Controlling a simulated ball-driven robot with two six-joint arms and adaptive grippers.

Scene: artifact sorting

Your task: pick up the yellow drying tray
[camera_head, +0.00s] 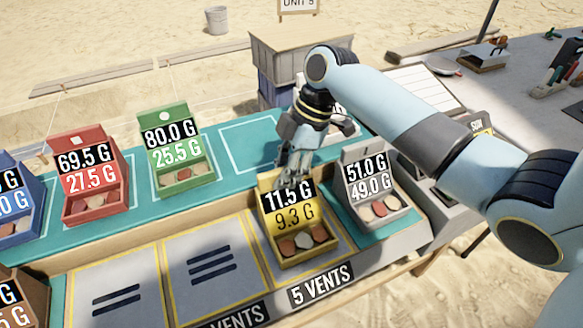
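The yellow drying tray (267,226) has a raised back sign reading 11.5 G and 9.3 G, with several reddish and pale pieces inside. It is at the lower middle, over the front row of vented panels; I cannot tell whether it rests on the panel or is slightly raised. My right gripper (291,175) points down at the top edge of the tray's back. The fingertips overlap that edge, and their grip on it is not clear. My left gripper is out of view.
Grey (373,192), green (176,165), red (91,190) and blue (22,222) trays stand on the teal bench (235,185). A pale tray (346,126) is partly hidden behind my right gripper. An empty outlined spot (247,142) lies right of the green tray. Two vented panels (212,262) on the left are bare.

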